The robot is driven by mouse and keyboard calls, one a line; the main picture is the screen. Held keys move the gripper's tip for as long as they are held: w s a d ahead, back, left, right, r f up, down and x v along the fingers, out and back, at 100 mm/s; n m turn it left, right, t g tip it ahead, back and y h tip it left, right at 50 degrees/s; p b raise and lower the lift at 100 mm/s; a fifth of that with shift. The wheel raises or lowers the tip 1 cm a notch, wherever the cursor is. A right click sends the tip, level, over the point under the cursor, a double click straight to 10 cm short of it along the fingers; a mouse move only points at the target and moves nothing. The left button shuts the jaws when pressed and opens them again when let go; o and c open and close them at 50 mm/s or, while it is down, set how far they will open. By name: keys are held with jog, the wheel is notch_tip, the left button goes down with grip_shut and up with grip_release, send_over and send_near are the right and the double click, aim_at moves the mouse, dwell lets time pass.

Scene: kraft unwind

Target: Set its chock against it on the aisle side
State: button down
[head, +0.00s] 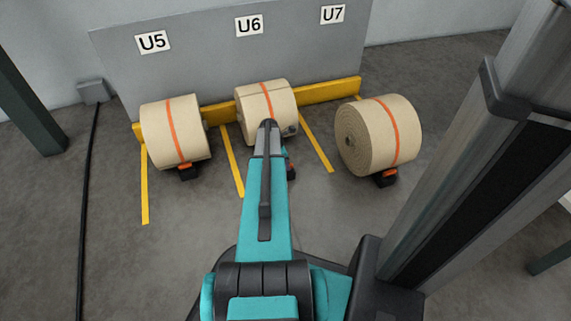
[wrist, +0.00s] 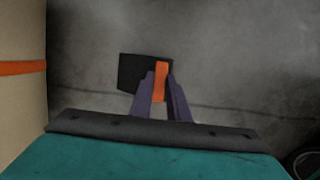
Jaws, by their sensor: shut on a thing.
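The chock is a black block with an orange strip. In the wrist view the chock (wrist: 135,72) is between the fingertips of my gripper (wrist: 161,78), which is shut on its orange strip. A tan roll with an orange band (wrist: 22,100) fills the left edge there, with a gap of floor showing between it and the chock. In the head view the roll under U6 (head: 254,103) lies on its side, just beyond my arm's end. A small part of the chock (head: 291,173) shows beside my arm, on the near side of that roll; the arm hides the rest.
The U5 roll (head: 155,135) and U7 roll (head: 372,130) stand to either side, each with a black and orange chock at its near side. A yellow rail (head: 330,90) runs behind the rolls, and yellow floor lines (head: 231,160) part the bays.

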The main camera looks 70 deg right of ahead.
jog(key=shift+w+d+p, duration=0.7)
jog(key=shift+w+d, duration=0.1)
jog(key=shift+d, duration=0.2)
dwell(2.8)
jog(key=c, duration=1.6)
grip_release()
jog(key=p+v, duration=0.5)
jog(key=v, duration=0.9)
